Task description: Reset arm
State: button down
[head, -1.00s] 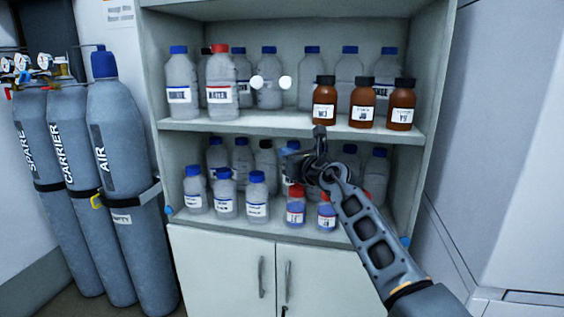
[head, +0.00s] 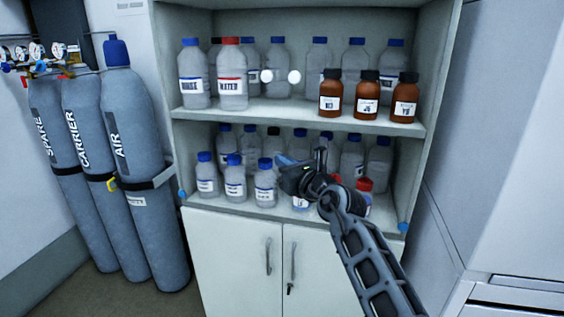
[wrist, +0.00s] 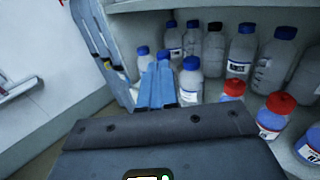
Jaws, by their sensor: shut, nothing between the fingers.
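My gripper (head: 282,161) is in front of the lower shelf of the cabinet in the head view, pointing left. In the wrist view its two blue fingers (wrist: 157,86) are together with nothing between them. Behind the fingers stand blue-capped clear bottles, one of them just right of the fingertips (wrist: 191,80). I cannot tell whether the fingers touch any bottle. My arm hides part of the lower shelf, including much of the red-capped bottles (head: 364,185).
The open cabinet (head: 270,108) has clear bottles and three brown bottles (head: 366,95) on its upper shelf. Gas cylinders (head: 135,160) stand at the left. Cabinet doors (head: 235,260) are closed below. The floor (head: 110,298) between cylinders and cabinet is narrow.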

jog(key=s+d+f+m, duration=0.1)
jog(key=s+f+m, duration=0.45)
jog(key=s, duration=0.55)
jog(key=s+d+f+m+t, duration=0.1)
jog(key=s+d+f+m, duration=0.1)
jog(key=s+f+m, duration=0.6)
jog(key=s+d+f+m, duration=0.15)
jog(key=s+m, duration=0.25)
jog(key=s, duration=0.9)
jog(key=s+d+r+m+h, duration=0.1)
jog(key=s+d+m, duration=0.3)
jog(key=s+m, duration=0.4)
jog(key=s+d+r+m+g+h, duration=0.1)
jog(key=s+d+m+h, duration=0.3)
jog(key=s, duration=1)
jog(key=s+d+r+m+g+h, duration=0.1)
jog(key=s+d+r+m+h, duration=0.1)
jog(key=s+m, duration=0.9)
jog(key=shift+d+r+m+h, duration=0.4)
jog(key=shift+d+r, duration=0.15)
jog(key=shift+d, duration=0.45)
